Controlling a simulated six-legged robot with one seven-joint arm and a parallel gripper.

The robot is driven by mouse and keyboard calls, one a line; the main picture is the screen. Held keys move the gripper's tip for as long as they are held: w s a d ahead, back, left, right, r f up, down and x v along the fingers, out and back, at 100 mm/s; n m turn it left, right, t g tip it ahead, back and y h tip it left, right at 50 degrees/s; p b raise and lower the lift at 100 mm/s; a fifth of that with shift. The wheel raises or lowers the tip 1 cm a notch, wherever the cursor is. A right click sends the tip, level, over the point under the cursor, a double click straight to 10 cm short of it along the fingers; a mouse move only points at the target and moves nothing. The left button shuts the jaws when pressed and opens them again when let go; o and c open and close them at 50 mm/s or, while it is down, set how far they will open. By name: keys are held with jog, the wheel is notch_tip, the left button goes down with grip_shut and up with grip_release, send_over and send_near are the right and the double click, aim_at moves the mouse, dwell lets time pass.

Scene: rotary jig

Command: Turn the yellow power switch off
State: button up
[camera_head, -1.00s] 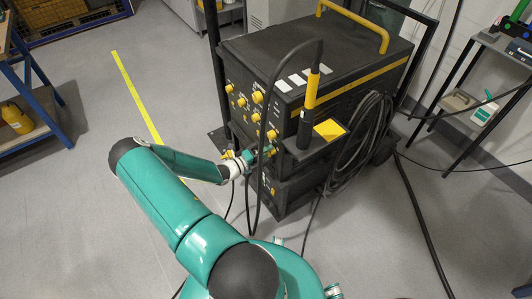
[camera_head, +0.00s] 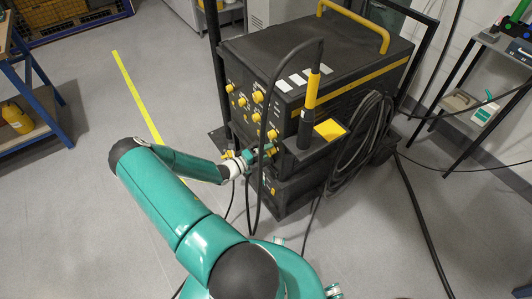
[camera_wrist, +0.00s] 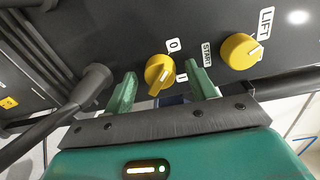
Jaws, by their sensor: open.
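The yellow switch (camera_wrist: 159,73) is a round knob with a raised grip on a dark panel in the wrist view. A "0" label is at its upper right and a "1" label at its lower right. My gripper (camera_wrist: 163,88) is open, with one green finger on each side of the knob. A gap shows between the knob and each finger; I cannot tell how deep the fingers reach. In the head view my gripper (camera_head: 266,150) is at the lower front of the black machine (camera_head: 345,75), and the switch is hard to make out there.
Another yellow knob (camera_wrist: 240,51), labelled LIFT, is to the right. A black cable (camera_wrist: 78,100) passes close to the left finger.

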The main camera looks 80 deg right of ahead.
jog(key=v, duration=1.3)
jog(key=shift+w+a, duration=0.25)
jog(key=shift+r, duration=0.1)
jog(key=w+a+r+m+t+y, duration=0.35)
jog(key=w+a+r+m, duration=0.4)
jog(key=a+r, duration=0.35)
jog(key=w+a+r+m+t+y, duration=0.3)
jog(key=w+a+r+m+y, duration=0.2)
jog(key=w+a+r+m, duration=0.5)
jog(key=s+a+r+m+t+y, duration=0.2)
jog(key=s+a+r+m+t, duration=0.2)
jog(key=a+r, duration=0.7)
jog(key=s+a+r+m+t+y, duration=0.2)
jog(key=s+a+r+m+t, duration=0.3)
jog(key=a+r, duration=0.6)
jog(key=shift+s+a+r+t+y, duration=0.35)
jog(key=shift+s+a+t, duration=0.1)
jog(key=shift+t, duration=0.3)
